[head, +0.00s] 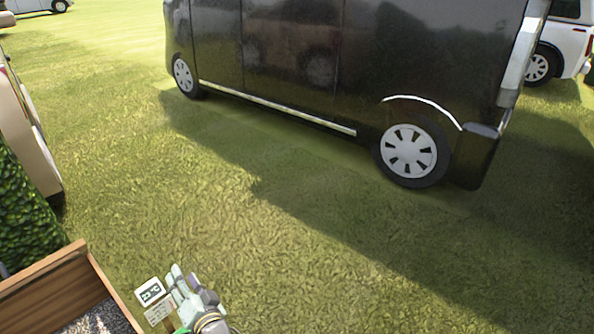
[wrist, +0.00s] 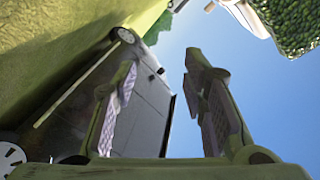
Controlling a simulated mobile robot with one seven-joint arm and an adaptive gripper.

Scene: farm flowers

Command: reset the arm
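My gripper (head: 184,278) is at the bottom left of the head view, over the grass beside a wooden box. In the wrist view my gripper (wrist: 160,75) shows two fingers with ridged pads standing apart, with nothing between them but the background. It is open and empty. The rest of my arm is mostly cut off by the lower edge of the head view.
A wooden box (head: 50,283) with grey gravel-like fill and a small white sign (head: 150,292) are close beside my gripper. A hedge (head: 25,205) stands at the left. A black van (head: 330,60) is parked ahead; the grass (head: 270,240) between is clear.

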